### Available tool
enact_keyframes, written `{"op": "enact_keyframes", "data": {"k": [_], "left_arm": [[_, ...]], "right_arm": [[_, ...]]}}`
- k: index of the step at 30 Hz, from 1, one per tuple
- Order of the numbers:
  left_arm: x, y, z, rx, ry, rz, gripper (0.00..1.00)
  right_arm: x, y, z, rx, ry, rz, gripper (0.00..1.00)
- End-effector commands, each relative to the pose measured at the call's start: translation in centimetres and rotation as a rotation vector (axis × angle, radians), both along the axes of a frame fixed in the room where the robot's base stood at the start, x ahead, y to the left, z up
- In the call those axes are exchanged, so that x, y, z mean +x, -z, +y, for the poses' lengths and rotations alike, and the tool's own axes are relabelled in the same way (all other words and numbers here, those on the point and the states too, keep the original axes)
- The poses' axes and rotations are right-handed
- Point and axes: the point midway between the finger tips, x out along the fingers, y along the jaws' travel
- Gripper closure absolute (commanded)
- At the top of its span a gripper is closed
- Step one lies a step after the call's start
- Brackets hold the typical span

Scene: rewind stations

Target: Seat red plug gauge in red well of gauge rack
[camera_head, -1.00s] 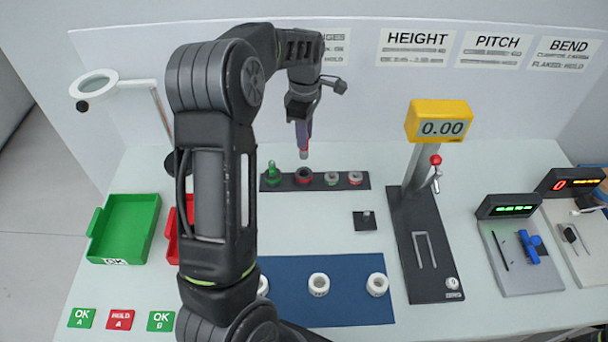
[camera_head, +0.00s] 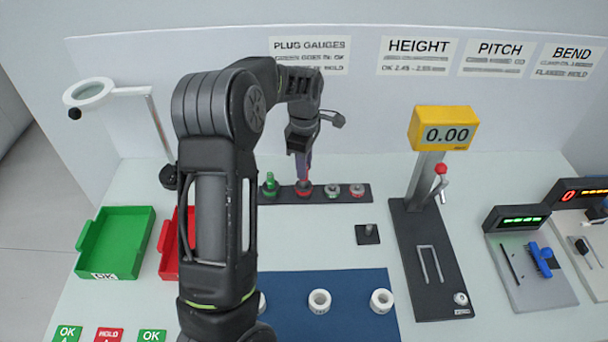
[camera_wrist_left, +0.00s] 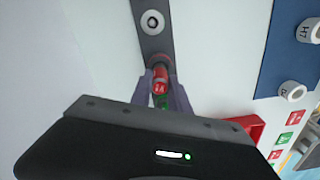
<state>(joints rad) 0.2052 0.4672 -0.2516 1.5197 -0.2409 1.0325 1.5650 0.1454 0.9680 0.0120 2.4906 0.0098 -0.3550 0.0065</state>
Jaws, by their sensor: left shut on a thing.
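My left gripper (camera_head: 303,168) is shut on the red plug gauge (camera_wrist_left: 160,80), which shows between the two fingers in the left wrist view. The gauge rack (camera_head: 290,196) is a dark strip at the back of the table. In the head view the gripper is right above the rack's red well (camera_head: 304,190), and the gauge's lower end meets the well. I cannot tell how deep it sits. The green plug gauge (camera_head: 269,186) stands upright in the rack just left of the red well. My right gripper is not in view.
A small dark block with a pin (camera_head: 367,234) and the height gauge (camera_head: 430,250) stand to the right. A blue mat (camera_head: 345,290) with white rings lies in front.

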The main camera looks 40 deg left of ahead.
Motion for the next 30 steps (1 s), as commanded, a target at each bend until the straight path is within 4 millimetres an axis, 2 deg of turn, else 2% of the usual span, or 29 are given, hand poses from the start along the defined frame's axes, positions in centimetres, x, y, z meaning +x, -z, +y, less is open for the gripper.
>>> {"op": "enact_keyframes", "data": {"k": [1, 4, 17, 18, 25, 30], "left_arm": [[0.0, 1.5, 0.0, -0.001, 0.0, 0.002, 1.0], [-0.1, 2.7, 0.0, -0.001, 0.0, 0.002, 1.0], [0.0, 3.0, 0.0, 0.0, 0.0, 0.001, 1.0], [0.0, 3.0, 0.0, 0.0, 0.0, 0.001, 0.77], [0.0, 3.0, 0.0, 0.0, 0.0, 0.001, 0.58], [0.0, 3.0, 0.0, 0.0, 0.0, 0.001, 0.57]], "right_arm": [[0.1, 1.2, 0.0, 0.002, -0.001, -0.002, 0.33], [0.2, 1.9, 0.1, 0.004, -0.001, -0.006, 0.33], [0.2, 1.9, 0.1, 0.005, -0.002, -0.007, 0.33], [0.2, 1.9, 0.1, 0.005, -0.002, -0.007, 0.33], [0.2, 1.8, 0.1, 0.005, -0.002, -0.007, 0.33], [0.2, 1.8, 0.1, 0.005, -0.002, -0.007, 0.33]]}}
